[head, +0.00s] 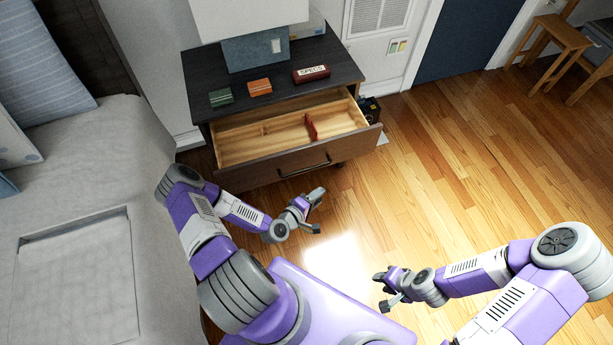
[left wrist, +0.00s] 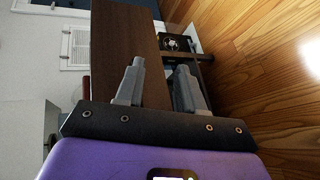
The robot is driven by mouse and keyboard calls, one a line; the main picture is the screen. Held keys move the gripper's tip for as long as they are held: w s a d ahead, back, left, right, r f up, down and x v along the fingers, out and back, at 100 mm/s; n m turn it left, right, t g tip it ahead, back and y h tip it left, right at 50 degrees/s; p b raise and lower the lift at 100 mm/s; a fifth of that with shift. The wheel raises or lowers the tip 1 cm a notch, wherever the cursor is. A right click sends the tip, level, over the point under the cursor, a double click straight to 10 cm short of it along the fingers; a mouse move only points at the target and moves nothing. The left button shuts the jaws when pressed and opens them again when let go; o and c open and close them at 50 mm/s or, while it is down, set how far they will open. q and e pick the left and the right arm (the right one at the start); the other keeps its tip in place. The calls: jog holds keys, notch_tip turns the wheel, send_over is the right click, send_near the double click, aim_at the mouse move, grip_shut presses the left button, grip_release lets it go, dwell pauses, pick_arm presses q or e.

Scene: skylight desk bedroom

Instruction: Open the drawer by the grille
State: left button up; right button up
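The drawer (head: 240,147) of the dark nightstand stands pulled out, with its pale wooden inside showing. A small red item (head: 311,126) stands inside it. Its brown front has a dark bar handle (head: 305,166). The white grille (head: 379,16) is on the wall behind the nightstand. My left gripper (head: 318,212) is open and empty, in front of and apart from the handle. In the left wrist view its fingers (left wrist: 158,88) are spread before the brown drawer front (left wrist: 137,35); the handle cannot be made out there. My right gripper (head: 382,291) is open and empty above the floor.
On the nightstand top (head: 345,70) are a lamp (head: 255,50), a green box (head: 221,97), an orange box (head: 259,87) and a red SPECS case (head: 311,74). A bed (head: 90,190) is at left. A dark object (head: 370,108) stands right of the nightstand.

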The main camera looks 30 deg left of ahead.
pick_arm(q)
jog(key=a+n+t+y+b, duration=0.1)
jog(key=a+n+t+y, duration=0.25)
jog(key=a, duration=0.35)
jog(key=w+a+b, duration=0.1)
jog(key=w, duration=0.6)
jog(key=shift+w+f+n+g+y+b, duration=0.2)
jog(key=shift+f+n+g+y+b, duration=0.1)
jog(key=shift+n+g+y, duration=0.05)
grip_shut()
